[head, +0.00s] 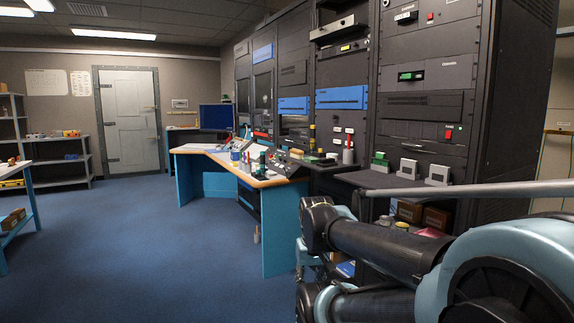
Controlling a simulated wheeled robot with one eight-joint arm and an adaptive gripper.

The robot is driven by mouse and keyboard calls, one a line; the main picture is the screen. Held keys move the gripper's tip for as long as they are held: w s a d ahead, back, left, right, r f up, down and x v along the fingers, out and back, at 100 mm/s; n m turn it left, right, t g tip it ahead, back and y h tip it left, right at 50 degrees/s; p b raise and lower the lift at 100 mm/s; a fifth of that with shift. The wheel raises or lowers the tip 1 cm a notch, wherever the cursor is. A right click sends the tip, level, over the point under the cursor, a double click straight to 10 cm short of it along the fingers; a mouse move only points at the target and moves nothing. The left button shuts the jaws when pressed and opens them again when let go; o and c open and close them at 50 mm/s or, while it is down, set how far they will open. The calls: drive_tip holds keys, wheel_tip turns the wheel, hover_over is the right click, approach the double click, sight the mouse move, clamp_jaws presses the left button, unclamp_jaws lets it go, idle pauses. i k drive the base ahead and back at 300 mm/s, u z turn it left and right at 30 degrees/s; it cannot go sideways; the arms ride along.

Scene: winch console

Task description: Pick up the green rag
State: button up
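I cannot make out a green rag for sure in the head view. A small green item (262,158) stands among other things on the blue and wood console desk (274,182). Another green item (380,160) sits on a dark ledge (366,180) in front of the racks, beside two pale grey boxes. Both are too small to tell whether either is cloth. My arm fills the lower right of the view and hides part of what is behind it. My gripper is not visible.
Tall dark equipment racks (425,60) line the right side. A grey rail (460,189) crosses in front of them. Blue carpet (150,250) is clear at the centre and left. A blue-legged table (22,205) and grey shelves (68,160) stand left, a pale door (131,120) behind.

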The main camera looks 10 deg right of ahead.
sight(311, 160)
drive_tip(key=u, duration=1.85)
drive_tip(key=k, duration=1.15)
drive_tip(key=z, duration=1.75)
drive_tip(key=i, duration=1)
